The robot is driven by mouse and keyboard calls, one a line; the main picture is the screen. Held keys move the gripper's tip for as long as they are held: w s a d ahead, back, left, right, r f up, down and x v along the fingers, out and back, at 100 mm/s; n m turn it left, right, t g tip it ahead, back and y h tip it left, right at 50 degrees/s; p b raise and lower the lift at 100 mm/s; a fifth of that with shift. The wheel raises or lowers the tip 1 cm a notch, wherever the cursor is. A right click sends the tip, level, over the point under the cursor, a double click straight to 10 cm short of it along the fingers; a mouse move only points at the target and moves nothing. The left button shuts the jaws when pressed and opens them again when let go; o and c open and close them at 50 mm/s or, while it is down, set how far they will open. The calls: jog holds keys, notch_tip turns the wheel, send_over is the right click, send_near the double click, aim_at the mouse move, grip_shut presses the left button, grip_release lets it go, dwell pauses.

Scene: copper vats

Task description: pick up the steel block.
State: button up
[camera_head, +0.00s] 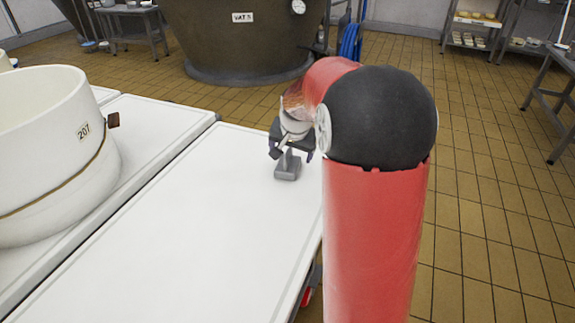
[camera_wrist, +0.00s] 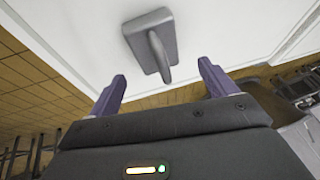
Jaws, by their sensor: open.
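The steel block (camera_head: 287,172) is a grey piece with a flat rectangular base and a raised handle-like part. It sits on the white table near its right edge. In the wrist view the block (camera_wrist: 140,38) lies ahead of my gripper (camera_wrist: 162,73), base on the white surface. Its upright part points toward me, and its end shows between the two fingertips in the picture. My gripper (camera_head: 290,155) is open, with fingers apart and pointing down over the block. I cannot tell whether a finger touches it. My arm hides part of the table's right edge.
A big vat (camera_head: 240,45) stands behind on the tiled floor. Racks (camera_head: 475,28) are at the back right. The table around the block is clear.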

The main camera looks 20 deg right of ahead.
aim_at(290, 159)
jog(key=x, duration=0.4)
jog(key=shift+w+d+f, duration=0.1)
jog(key=shift+d+f, duration=0.1)
jog(key=shift+f, duration=0.05)
grip_shut()
jog(key=shift+r, duration=0.2)
